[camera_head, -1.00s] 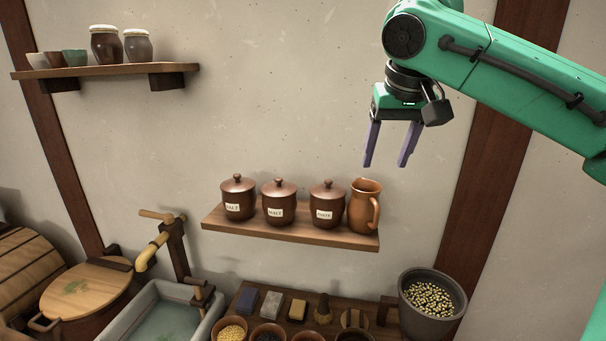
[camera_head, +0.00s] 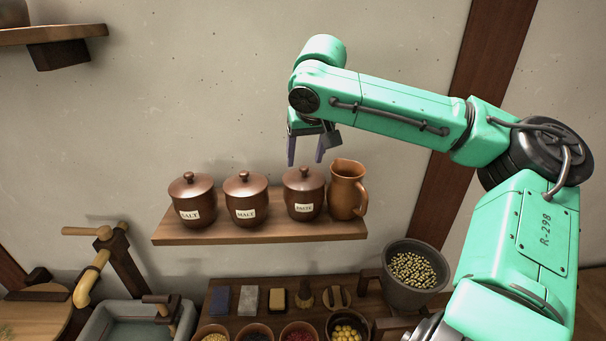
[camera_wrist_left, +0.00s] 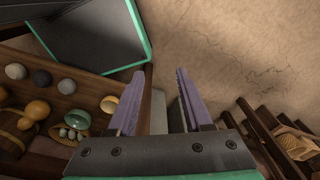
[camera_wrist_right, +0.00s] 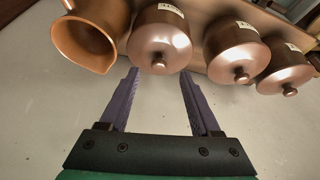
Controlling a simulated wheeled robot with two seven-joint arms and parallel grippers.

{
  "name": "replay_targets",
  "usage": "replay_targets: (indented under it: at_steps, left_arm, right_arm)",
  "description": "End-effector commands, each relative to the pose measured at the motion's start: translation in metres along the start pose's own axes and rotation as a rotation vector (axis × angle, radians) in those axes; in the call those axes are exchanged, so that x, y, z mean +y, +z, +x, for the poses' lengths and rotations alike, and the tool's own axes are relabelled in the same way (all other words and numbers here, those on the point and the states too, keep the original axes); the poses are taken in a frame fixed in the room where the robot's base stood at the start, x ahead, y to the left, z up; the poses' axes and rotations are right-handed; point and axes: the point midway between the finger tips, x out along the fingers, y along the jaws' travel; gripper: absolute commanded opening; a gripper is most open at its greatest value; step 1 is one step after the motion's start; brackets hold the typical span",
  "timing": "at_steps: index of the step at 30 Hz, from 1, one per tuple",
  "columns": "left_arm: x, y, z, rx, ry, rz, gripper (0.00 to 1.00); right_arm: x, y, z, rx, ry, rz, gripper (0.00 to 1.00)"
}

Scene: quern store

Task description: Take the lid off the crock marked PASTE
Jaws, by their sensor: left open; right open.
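The crock marked PASTE (camera_head: 304,200) stands on the wall shelf (camera_head: 250,234), brown with a white label. Its domed lid (camera_head: 304,178) with a round knob is on it. In the right wrist view the lid (camera_wrist_right: 160,48) lies just beyond the fingertips, toward the middle. My right gripper (camera_head: 306,162) is open, pointing down, its fingertips close above the lid; it also shows in the right wrist view (camera_wrist_right: 157,78). I see nothing between the fingers. My left gripper (camera_wrist_left: 156,75) is open and empty in the left wrist view, and out of the head view.
A brown jug (camera_head: 347,190) stands close to the right of the PASTE crock. The MALT crock (camera_head: 246,200) and SALT crock (camera_head: 192,202) stand to its left. Below are small bowls, blocks and a grey pot (camera_head: 412,276). The wall above the crocks is clear.

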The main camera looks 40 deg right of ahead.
Motion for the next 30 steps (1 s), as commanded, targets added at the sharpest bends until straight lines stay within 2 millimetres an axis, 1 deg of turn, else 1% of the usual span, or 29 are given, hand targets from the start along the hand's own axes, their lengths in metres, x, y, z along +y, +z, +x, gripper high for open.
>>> replay_targets:
  at_steps: [1, 3, 5, 8, 11, 12, 13, 14, 15, 16, 17, 26, 30]
  left_arm:
    - [-0.002, -0.009, -0.011, 0.013, -0.002, 0.0, 0.5]
    - [-0.003, -0.023, -0.014, 0.035, -0.004, 0.001, 0.5]
    - [-0.004, -0.03, -0.015, 0.048, -0.005, 0.001, 0.5]
    - [-0.004, -0.031, -0.014, 0.049, -0.005, 0.001, 0.5]
    - [-0.003, -0.025, -0.013, 0.039, -0.004, 0.001, 0.5]
    - [-0.002, -0.021, -0.013, 0.033, -0.003, 0.001, 0.5]
    - [-0.002, -0.018, -0.013, 0.029, -0.002, 0.001, 0.5]
    - [-0.002, -0.016, -0.013, 0.025, -0.002, 0.001, 0.5]
    - [-0.001, -0.014, -0.013, 0.021, -0.001, 0.001, 0.5]
    - [-0.001, -0.013, -0.013, 0.02, -0.001, 0.001, 0.5]
    - [-0.001, -0.012, -0.013, 0.019, -0.001, 0.001, 0.5]
    - [-0.001, -0.015, -0.013, 0.023, -0.002, 0.001, 0.5]
    - [-0.001, -0.015, -0.01, 0.023, -0.002, 0.0, 0.5]
  right_arm:
    - [0.001, 0.0, 0.005, -0.007, -0.002, -0.001, 0.64]
    - [0.001, 0.001, 0.02, -0.005, 0.0, 0.001, 0.64]
    - [0.001, 0.001, 0.027, -0.003, 0.0, 0.001, 0.64]
    - [0.001, 0.001, 0.032, 0.001, 0.0, 0.001, 0.64]
    - [0.001, 0.001, 0.032, 0.001, 0.0, 0.001, 0.64]
    - [0.001, 0.001, 0.032, 0.001, 0.0, 0.001, 0.56]
    - [0.001, 0.001, 0.032, 0.001, 0.0, 0.001, 0.45]
    - [0.001, 0.001, 0.032, 0.001, 0.0, 0.001, 0.33]
    - [0.001, 0.001, 0.031, 0.001, 0.001, 0.001, 0.18]
    - [0.001, 0.001, 0.032, 0.001, 0.001, 0.001, 0.07]
    - [0.001, 0.001, 0.031, 0.001, 0.001, 0.001, 0.0]
    - [0.001, 0.0, 0.031, 0.002, 0.0, 0.001, 0.0]
    - [0.002, -0.004, 0.024, 0.003, 0.002, 0.002, 0.0]
